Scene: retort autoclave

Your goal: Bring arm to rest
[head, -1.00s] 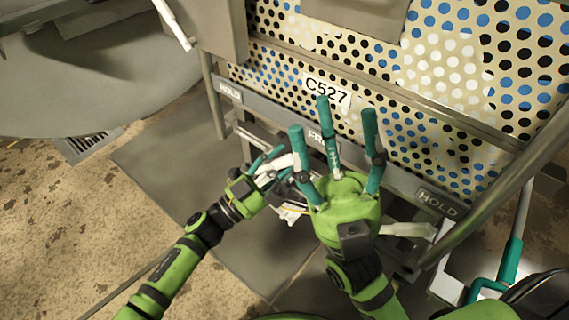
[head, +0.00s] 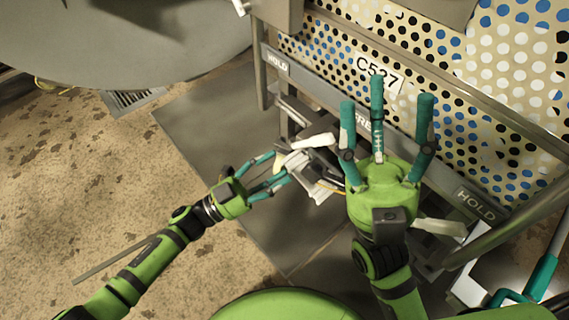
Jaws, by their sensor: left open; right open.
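My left gripper (head: 274,170) is open and empty, with its teal fingers pointing right toward a white lever (head: 314,141) on the cart's lower frame. A gap shows between its fingers, and I cannot tell whether a fingertip touches the mechanism. My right gripper (head: 385,115) is open, its three teal fingers spread and pointing up in the picture, in front of the cart's grey bar. It hides part of the middle label on that bar. The perforated cart (head: 470,75) with blue, black and white dots carries the plate "C527" (head: 379,73).
The grey bar bears two "HOLD" labels (head: 476,203). A second white lever (head: 438,227) is right of my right gripper. A large grey round door (head: 120,40) fills the upper left. A floor drain (head: 132,100) and bare floor (head: 60,190) lie at the left.

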